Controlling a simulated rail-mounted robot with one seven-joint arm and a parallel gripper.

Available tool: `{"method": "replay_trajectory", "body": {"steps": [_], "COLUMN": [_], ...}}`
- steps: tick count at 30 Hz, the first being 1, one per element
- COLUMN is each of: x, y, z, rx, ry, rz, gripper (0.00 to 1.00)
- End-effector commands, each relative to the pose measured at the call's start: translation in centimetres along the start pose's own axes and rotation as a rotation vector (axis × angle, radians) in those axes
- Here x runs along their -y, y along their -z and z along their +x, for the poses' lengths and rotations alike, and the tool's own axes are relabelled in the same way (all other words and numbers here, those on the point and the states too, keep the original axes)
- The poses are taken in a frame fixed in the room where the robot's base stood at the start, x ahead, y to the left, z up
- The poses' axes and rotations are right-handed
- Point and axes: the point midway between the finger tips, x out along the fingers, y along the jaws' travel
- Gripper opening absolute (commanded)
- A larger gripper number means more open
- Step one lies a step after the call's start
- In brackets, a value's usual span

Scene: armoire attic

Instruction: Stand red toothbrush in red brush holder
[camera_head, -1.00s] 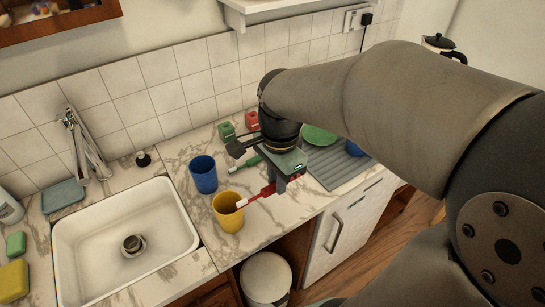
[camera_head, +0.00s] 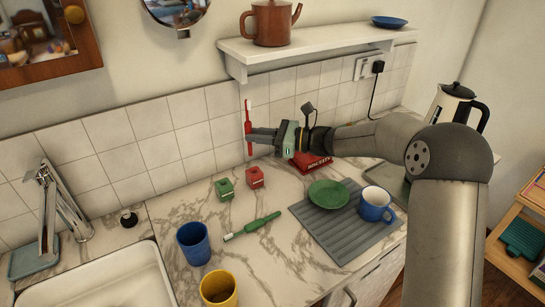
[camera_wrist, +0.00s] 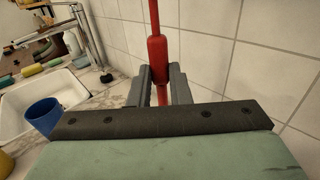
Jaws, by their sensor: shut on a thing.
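My gripper (camera_head: 250,136) is shut on the red toothbrush (camera_head: 248,115) and holds it upright in the air, close to the tiled wall. The toothbrush has its white bristles at the top. In the wrist view the toothbrush (camera_wrist: 158,58) stands between the two fingers (camera_wrist: 160,88), with its thick red handle at the fingertips. The red brush holder (camera_head: 254,178), a small red block, stands on the marble counter below the gripper and is apart from the toothbrush. Its top opening is too small to make out.
A green holder (camera_head: 225,189) stands just left of the red one. A green toothbrush (camera_head: 253,226) lies in front. A blue cup (camera_head: 193,243), yellow cup (camera_head: 218,289), grey mat (camera_head: 330,240) and red box (camera_head: 310,163) are nearby. The shelf (camera_head: 310,48) hangs above.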

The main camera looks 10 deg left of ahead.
Motion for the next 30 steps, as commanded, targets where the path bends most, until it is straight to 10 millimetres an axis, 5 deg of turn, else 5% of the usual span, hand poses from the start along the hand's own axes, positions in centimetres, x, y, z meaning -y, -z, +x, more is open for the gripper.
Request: {"method": "replay_trajectory", "body": {"steps": [30], "x": [0.8], "y": [3.4], "z": [0.3], "rx": [0.023], "ry": [0.016], "rz": [0.001], "gripper": [0.0]}}
